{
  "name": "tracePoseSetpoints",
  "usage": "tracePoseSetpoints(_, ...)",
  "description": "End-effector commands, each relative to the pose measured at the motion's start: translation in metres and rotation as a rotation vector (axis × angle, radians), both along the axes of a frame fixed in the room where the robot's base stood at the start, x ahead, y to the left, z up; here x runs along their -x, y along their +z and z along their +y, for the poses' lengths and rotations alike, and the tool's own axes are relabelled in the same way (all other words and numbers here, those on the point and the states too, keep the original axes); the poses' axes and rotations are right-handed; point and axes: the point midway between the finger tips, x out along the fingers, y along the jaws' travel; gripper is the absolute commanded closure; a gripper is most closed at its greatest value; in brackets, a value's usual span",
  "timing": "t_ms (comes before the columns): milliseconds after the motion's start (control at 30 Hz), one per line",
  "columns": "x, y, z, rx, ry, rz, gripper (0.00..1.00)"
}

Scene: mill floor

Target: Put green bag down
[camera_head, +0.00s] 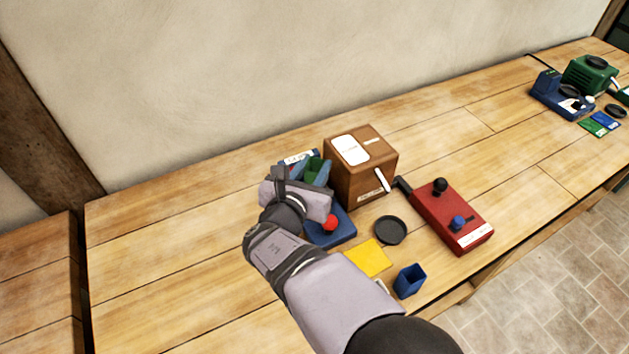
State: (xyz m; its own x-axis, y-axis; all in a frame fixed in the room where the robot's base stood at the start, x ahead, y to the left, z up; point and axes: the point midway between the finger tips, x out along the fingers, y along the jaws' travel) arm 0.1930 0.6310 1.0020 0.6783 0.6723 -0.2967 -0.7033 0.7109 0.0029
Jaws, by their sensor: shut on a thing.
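My gripper (315,171) is left of the middle of the wooden table, beside the brown box. It is shut on the green bag (312,163), of which only a small green patch shows between the fingers. My own wrist and fingers hide the rest of the bag. The bag is over or just behind a blue device (338,237) with a red knob (330,223). I cannot tell whether the bag touches anything beneath it.
A brown wooden box (342,185) stands close right of the gripper. Near it are a black round dish (390,230), a yellow square (367,258), a blue cup (409,281) and a red device (450,215). The table's left part is clear.

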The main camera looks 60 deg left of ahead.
Motion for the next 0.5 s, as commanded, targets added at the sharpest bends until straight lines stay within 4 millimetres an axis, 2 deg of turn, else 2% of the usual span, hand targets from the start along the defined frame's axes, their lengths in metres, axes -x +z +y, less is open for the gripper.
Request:
tracePoseSetpoints(267,0.0,-0.009,0.0,-0.001,0.0,-0.001,1.0)
tracePoseSetpoints(500,0.0,-0.034,0.0,0.003,0.0,-0.002,1.0)
